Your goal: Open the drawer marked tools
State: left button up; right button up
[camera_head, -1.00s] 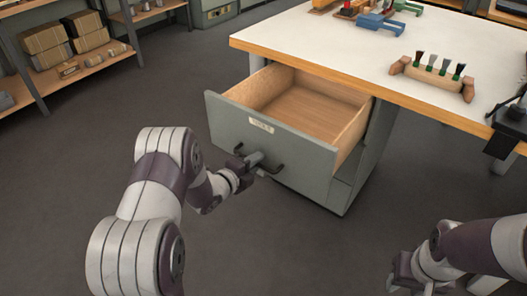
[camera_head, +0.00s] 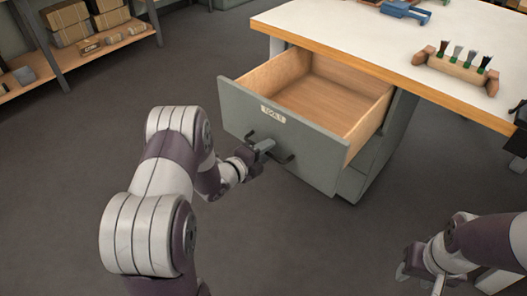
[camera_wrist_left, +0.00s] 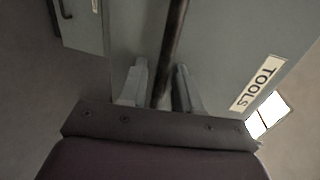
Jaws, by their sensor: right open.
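The grey drawer (camera_head: 315,158) with the label TOOLS (camera_head: 272,113) stands pulled well out from under the workbench, and its bare wooden inside (camera_head: 325,98) shows. Its dark bar handle (camera_head: 284,159) is on the front below the label. My left gripper (camera_head: 262,149) is at this handle. My right gripper (camera_head: 412,272) is open and empty at the lower right, away from the drawer.
The white-topped workbench (camera_head: 355,40) with a wooden edge stands above the drawer. A wooden holder with several brushes (camera_head: 458,68) and a blue tool (camera_head: 405,11) lie on it. A shelf (camera_head: 100,48) with boxes is at the far left. The floor left of the drawer is clear.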

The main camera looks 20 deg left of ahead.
pick_arm(q)
jog(key=p+v, duration=0.3)
jog(key=v, duration=0.9)
jog(key=shift+s, duration=0.35)
jog(key=shift+a, duration=0.1)
